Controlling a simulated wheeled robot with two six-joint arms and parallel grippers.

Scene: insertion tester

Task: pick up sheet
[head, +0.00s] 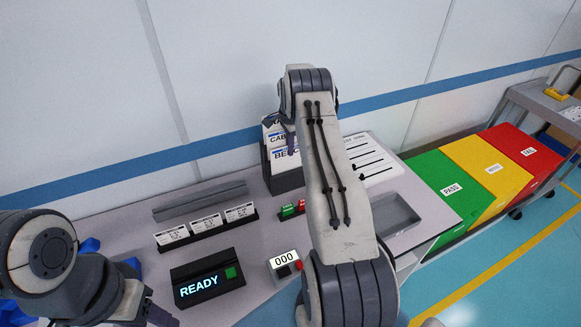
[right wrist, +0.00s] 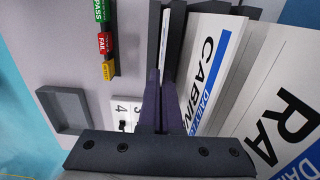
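White sheets with blue bands and black lettering stand in a dark upright rack (head: 283,184) at the back of the table. In the right wrist view the sheet marked CABIN (right wrist: 212,70) and the sheet marked RA (right wrist: 285,125) lean to the right of the fingers. My right gripper (right wrist: 161,85) is at the rack, its two dark fingers close together beside narrow upright slots. In the head view my right wrist mostly hides this gripper. My left arm is at the lower left, its fingers not clear.
Small cards (head: 206,225), a READY display (head: 207,281) and a counter (head: 284,262) stand in front. Green (head: 440,183), yellow (head: 490,170) and red (head: 525,150) bins are at right.

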